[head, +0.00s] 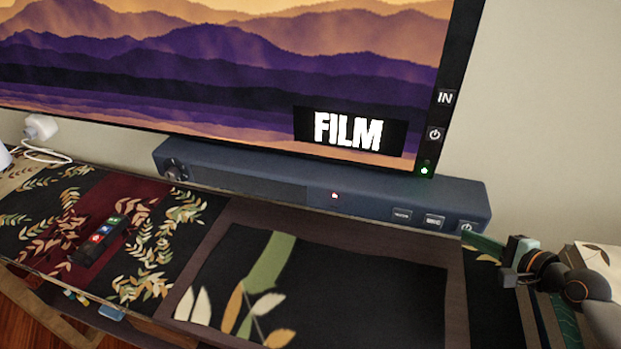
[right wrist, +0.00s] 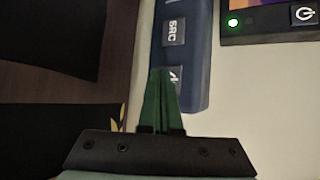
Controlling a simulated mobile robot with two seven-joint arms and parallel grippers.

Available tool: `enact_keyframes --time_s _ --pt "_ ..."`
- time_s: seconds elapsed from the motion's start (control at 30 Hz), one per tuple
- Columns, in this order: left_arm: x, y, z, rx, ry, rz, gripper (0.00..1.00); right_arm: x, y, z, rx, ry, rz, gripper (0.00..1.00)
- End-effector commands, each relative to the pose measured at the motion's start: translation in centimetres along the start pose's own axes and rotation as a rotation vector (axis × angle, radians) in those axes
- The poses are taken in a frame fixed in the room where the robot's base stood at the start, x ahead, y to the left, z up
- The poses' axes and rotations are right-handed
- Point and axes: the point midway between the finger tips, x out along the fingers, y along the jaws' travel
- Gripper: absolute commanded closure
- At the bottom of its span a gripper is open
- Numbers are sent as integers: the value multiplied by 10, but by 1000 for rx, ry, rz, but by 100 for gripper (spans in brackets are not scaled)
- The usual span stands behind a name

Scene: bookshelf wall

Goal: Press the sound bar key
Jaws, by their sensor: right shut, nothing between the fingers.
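The dark blue sound bar (head: 260,190) stands below the screen in the head view. Three keys sit at its right end: a left key (head: 402,214), a middle key (head: 433,221) and a power key (head: 467,227). My right gripper (head: 468,238) is shut and empty, its green fingertips just in front of the power key. In the right wrist view the fingertips (right wrist: 162,72) overlap the power key (right wrist: 175,77) and partly hide it; the SRC key (right wrist: 173,32) is clear beyond. I cannot tell whether the fingertips touch. My left gripper is out of view.
The television (head: 220,70) shows FILM and has its own IN key (head: 445,98) and power key (head: 434,134) with a green light. The sound bar has a red light (head: 335,195). A remote (head: 103,237) lies on the patterned shelf at left. A white plug (head: 40,127) is behind.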

Motion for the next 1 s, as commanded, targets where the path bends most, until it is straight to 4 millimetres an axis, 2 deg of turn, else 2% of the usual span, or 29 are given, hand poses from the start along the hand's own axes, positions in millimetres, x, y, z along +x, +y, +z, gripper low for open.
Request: enact_keyframes --time_s 0.77,1.0 --pt "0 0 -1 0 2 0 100 3 -2 -2 1 0 0 100" --pt "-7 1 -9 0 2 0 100 -2 0 2 2 -1 2 100"
